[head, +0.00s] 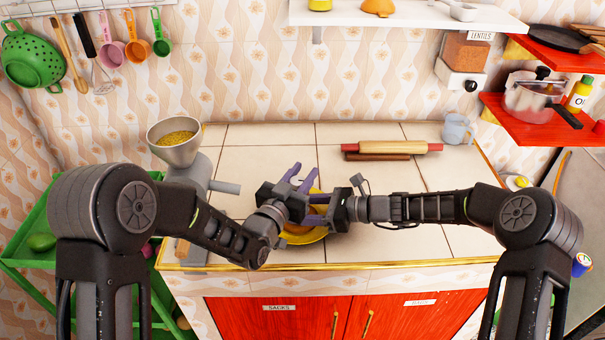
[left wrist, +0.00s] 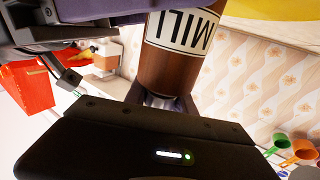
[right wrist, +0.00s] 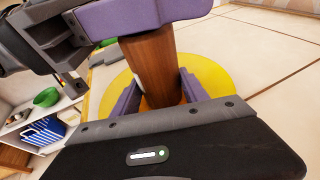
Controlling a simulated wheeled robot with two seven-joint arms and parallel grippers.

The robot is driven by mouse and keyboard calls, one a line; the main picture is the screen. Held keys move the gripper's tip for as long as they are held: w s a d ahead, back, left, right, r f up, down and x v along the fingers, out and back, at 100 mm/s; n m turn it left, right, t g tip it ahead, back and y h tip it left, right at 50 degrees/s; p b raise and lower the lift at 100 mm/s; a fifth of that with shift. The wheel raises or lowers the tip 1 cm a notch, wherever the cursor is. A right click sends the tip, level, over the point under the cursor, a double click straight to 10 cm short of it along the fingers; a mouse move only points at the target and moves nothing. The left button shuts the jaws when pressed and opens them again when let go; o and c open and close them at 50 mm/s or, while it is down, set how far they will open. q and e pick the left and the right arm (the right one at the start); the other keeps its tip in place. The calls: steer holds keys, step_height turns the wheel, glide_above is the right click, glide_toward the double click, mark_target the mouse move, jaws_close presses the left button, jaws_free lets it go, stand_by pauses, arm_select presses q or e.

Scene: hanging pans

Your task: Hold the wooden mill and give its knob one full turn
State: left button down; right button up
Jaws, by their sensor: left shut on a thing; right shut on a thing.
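The wooden mill is a brown cylinder with a white MILL label, upside down in the left wrist view (left wrist: 168,68). It shows as a plain brown body in the right wrist view (right wrist: 152,70), above a yellow plate (right wrist: 215,75). My left gripper (head: 301,178) is shut at the upper end of the mill, where a grey metallic part shows between its fingers. My right gripper (head: 312,209) is lower and shut around the wooden body. In the head view the grippers hide most of the mill. The knob itself is largely hidden by the left fingers.
A grinder with a grain-filled hopper (head: 178,140) stands left of my left gripper. A rolling pin (head: 385,148) and a grey-blue mug (head: 456,130) are at the back right. The tiled counter (head: 270,148) is clear behind the grippers. Red shelves (head: 545,122) are at right.

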arm_select(q)
steer(key=shift+m+g+h, duration=0.3)
steer(key=shift+m+h, duration=0.1)
steer(key=shift+h, duration=0.1)
steer(key=m+h, duration=0.1)
steer(key=g+h, duration=0.1)
steer(key=m+g+h, duration=0.1)
steer(key=shift+s+d+r+m, duration=0.1)
steer(key=shift+s+d+m, duration=0.05)
steer(key=shift+d+m, duration=0.15)
steer(key=shift+s+d+m+g+h, duration=0.1)
steer(key=shift+s+m+g+h, duration=0.1)
steer(key=shift+m+g+h, duration=0.6)
steer(key=shift+s+d+m+g+h, duration=0.15)
steer(key=shift+m+g+h, duration=0.4)
steer(key=shift+g, duration=0.45)
steer(key=c, duration=1)
jaws_free()
steer(key=shift+c, duration=0.2)
step_height(320, 180, up, 10)
